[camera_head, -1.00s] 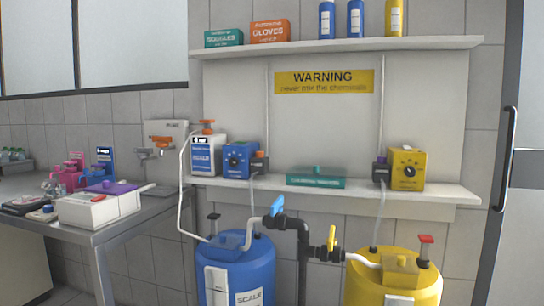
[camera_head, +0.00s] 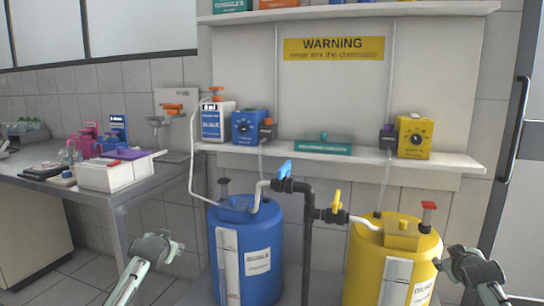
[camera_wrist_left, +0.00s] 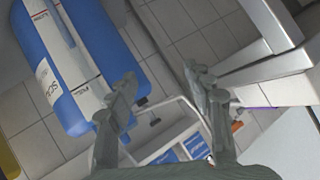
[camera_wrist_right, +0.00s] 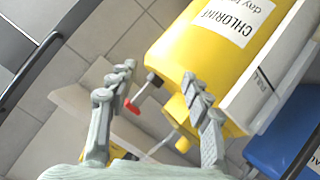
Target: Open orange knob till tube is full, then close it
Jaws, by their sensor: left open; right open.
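An orange knob (camera_head: 217,93) sits on top of a white-and-blue box (camera_head: 216,123) on the shelf. A pale tube (camera_head: 192,150) runs from beside it down to the blue tank (camera_head: 266,240). The blue tank has a long white level strip (camera_head: 229,265); its fill cannot be told. Another orange handle (camera_head: 173,108) is on the wall tap at left. My left gripper (camera_head: 160,245) is open and empty, low and left of the blue tank, well below the knob. My right gripper (camera_head: 468,265) is open and empty, beside the yellow tank (camera_head: 395,250).
A blue-handled valve (camera_head: 284,170) and a yellow-handled valve (camera_head: 336,200) sit on dark pipes between the tanks. A side table (camera_head: 115,195) with a white box (camera_head: 112,176) stands left. The shelf (camera_head: 350,163) also holds a blue unit (camera_head: 249,126) and a yellow unit (camera_head: 414,137).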

